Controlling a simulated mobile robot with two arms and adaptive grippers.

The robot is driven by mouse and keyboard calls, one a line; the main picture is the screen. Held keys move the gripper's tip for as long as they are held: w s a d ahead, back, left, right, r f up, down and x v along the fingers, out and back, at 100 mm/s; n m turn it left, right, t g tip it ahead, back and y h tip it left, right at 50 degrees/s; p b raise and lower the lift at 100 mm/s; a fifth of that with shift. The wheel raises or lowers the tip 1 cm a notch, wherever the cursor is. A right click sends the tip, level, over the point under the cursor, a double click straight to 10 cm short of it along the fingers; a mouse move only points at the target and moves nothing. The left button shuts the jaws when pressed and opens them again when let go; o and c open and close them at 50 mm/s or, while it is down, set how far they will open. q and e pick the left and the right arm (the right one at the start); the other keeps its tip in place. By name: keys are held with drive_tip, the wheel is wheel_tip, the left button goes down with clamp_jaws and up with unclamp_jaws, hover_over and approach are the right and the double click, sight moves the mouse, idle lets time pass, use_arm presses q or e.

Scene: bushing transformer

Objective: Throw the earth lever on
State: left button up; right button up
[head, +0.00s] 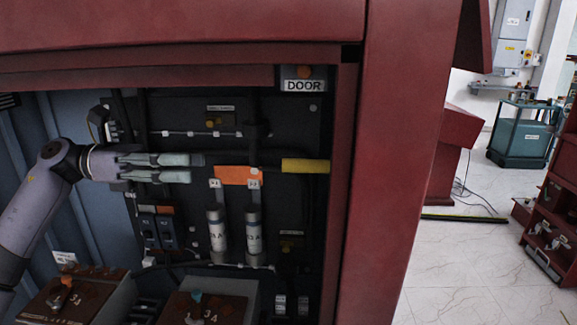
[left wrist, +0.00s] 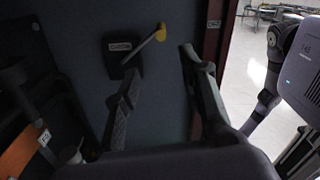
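My left gripper (head: 190,168) reaches in from the left inside the red cabinet, its fingers apart and pointing right. The gap between them looks empty. In the head view, a dark bar with a yellow grip (head: 305,166) lies level to the right of the fingertips; I cannot tell its pivot. In the left wrist view, a black labelled housing (left wrist: 119,45) with a thin lever with a yellow tip (left wrist: 160,33) is on a dark panel beyond the open fingers (left wrist: 160,75). The label is too small to read. I cannot tell if both views show the same lever.
An orange plate (head: 238,175) and two grey cylinders (head: 217,232) are below the bar. Brown-topped boxes (head: 75,295) stand below the left arm.

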sight(281, 165)
use_arm(q)
drive_tip(key=d+p, duration=0.7)
drive_tip(key=d, duration=0.9)
drive_tip(key=shift+s+d+r, duration=0.1)
drive_tip(key=shift+r, duration=0.05)
drive_tip(key=shift+d, duration=0.65)
drive_tip(key=shift+c, duration=0.4)
clamp_jaws()
